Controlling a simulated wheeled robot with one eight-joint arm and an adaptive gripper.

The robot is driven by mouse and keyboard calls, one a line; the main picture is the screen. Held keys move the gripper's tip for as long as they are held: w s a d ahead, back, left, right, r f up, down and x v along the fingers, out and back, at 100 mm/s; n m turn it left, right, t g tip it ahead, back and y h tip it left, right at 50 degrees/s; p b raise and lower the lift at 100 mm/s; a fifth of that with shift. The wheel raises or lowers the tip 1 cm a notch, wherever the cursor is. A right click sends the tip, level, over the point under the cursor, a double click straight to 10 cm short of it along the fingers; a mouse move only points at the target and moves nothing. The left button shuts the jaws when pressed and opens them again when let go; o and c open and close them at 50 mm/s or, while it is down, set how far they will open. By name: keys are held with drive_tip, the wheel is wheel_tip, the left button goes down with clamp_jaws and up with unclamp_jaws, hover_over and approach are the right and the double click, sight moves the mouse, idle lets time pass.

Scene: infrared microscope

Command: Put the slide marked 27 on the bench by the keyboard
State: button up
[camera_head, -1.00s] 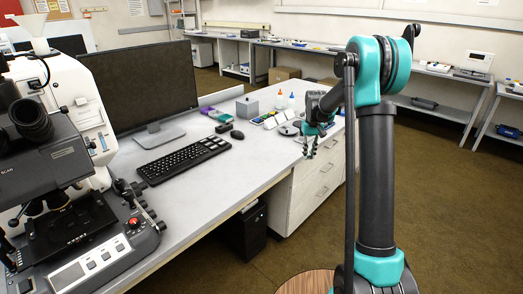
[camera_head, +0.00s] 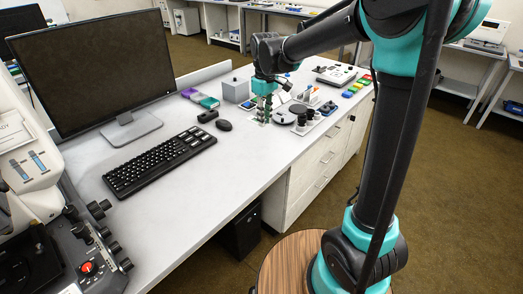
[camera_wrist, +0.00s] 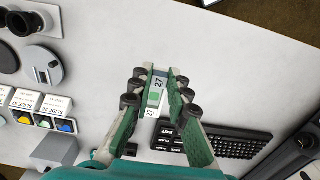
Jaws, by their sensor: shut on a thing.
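The slide marked 27 (camera_wrist: 156,92) is a narrow light strip with a green patch and dark numerals, held upright or nearly so between my fingers in the wrist view. My gripper (camera_wrist: 160,78) is shut on it; in the head view my gripper (camera_head: 263,112) points down over the bench, right of the mouse. Whether the slide touches the bench is unclear. The black keyboard (camera_head: 160,162) lies on the white bench (camera_head: 185,215), left of my gripper; it also shows in the wrist view (camera_wrist: 235,144), at lower right.
A mouse (camera_head: 224,126) lies between keyboard and gripper. A grey box (camera_head: 235,90) and coloured slide boxes (camera_head: 200,99) stand behind. The monitor (camera_head: 90,65) is behind the keyboard, the microscope (camera_head: 70,255) at left. The bench in front of the keyboard and mouse is clear.

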sight(264, 159)
wheel_tip(264, 159, down, 16)
drive_tip(key=shift+r, duration=0.15)
idle(0.3)
drive_tip(key=o, duration=0.8)
drive_tip(key=shift+o, duration=0.2)
wheel_tip(264, 159, up, 12)
drive_tip(key=shift+d+r, duration=0.1)
drive_tip(key=s+d+f+m+t, duration=0.2)
drive_tip(key=s+d+f+m, duration=0.2)
drive_tip(key=s+d, duration=0.5)
drive_tip(key=s+d+f+m+t, duration=0.2)
drive_tip(key=s+d+f+m, duration=0.3)
drive_tip(key=s+d, duration=0.5)
drive_tip(key=d+m, duration=0.1)
drive_tip(key=d, duration=0.2)
drive_tip(key=shift+s+f, duration=0.2)
drive_tip(key=shift+s, duration=0.05)
